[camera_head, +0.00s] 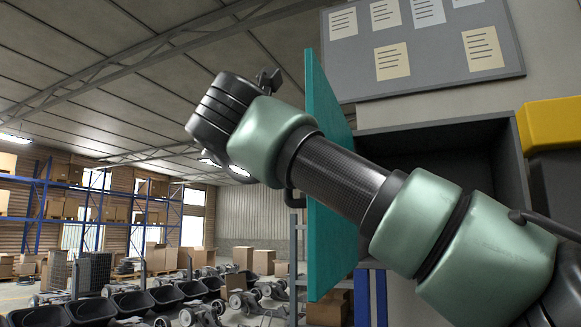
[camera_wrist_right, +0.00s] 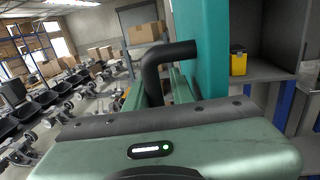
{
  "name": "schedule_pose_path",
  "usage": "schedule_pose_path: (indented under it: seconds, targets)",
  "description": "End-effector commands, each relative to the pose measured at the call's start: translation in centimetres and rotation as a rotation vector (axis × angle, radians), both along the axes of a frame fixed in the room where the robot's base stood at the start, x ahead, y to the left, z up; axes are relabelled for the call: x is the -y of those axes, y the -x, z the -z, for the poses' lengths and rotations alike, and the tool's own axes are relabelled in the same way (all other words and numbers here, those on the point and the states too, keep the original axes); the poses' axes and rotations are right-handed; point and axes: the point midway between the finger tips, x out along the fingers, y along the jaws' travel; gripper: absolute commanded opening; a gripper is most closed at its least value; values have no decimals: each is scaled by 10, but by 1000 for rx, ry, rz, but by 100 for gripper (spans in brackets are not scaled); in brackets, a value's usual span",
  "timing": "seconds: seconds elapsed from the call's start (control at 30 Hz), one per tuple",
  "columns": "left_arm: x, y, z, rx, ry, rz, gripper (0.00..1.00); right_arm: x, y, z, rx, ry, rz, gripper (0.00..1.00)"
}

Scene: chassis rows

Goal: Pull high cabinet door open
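The teal cabinet door (camera_head: 330,190) stands open, swung out at the left of the dark, open cabinet (camera_head: 430,145) in the head view. Its black bent handle (camera_head: 291,194) is on the door's left face, partly behind my right arm. In the right wrist view, the handle (camera_wrist_right: 152,72) joins the teal door (camera_wrist_right: 203,45) and drops behind the edge of my right gripper's housing (camera_wrist_right: 150,120). The gripper is close to the handle. Its fingertips are hidden, so I cannot tell whether they grip it. My left gripper is not in view.
A yellow-topped dark bin (camera_head: 550,125) is right of the cabinet in the head view. A yellow case (camera_wrist_right: 238,62) shows beside the door in the wrist view. A notice board (camera_head: 440,72) hangs above. Carts, boxes and blue racks (camera_head: 90,205) fill the hall at left.

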Motion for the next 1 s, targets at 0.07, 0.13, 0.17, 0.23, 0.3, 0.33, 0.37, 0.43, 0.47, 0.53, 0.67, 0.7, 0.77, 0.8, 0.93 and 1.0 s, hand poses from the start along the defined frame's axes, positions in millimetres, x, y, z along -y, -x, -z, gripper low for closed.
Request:
schedule_pose_path:
  seconds: [0.07, 0.13, 0.17, 0.23, 0.3, 0.33, 0.37, 0.43, 0.47, 0.53, 0.67, 0.7, 0.77, 0.8, 0.93, 1.0]
  targets:
    - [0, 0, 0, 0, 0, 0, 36, -1, 0, 1, -2, 1, -2, 23]
    - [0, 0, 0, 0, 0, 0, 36, -2, 0, 1, -2, 1, -3, 23]
    - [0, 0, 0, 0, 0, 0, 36, -2, 0, 1, -3, 1, -3, 23]
    - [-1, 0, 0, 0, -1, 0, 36, -3, 1, 2, -3, 1, -4, 23]
    - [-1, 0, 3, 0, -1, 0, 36, -3, 3, 3, -3, 1, -5, 23]
    - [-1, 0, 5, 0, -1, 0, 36, -4, 6, 3, -2, 2, -6, 23]
    - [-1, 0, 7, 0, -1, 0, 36, -5, 9, 4, -2, 2, -6, 23]
    - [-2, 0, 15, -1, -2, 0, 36, -7, 19, 5, 0, 2, -5, 23]
    - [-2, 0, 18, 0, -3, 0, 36, -8, 24, 6, 0, 2, -5, 23]
    - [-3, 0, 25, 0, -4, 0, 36, -10, 37, 6, 0, 1, -5, 23]
    - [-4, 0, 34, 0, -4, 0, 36, -14, 57, 5, -1, 0, -3, 23]
    - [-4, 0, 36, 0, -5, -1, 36, -15, 62, 5, -1, 0, -3, 23]
    - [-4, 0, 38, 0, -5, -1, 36, -16, 68, 4, -2, 0, -3, 23]
    - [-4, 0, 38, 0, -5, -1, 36, -16, 70, 4, -3, -1, -2, 23]
    - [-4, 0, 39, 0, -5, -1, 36, -17, 74, 3, -4, 0, -1, 23]
    - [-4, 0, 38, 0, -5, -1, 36, -17, 74, 2, -4, 0, -1, 23]
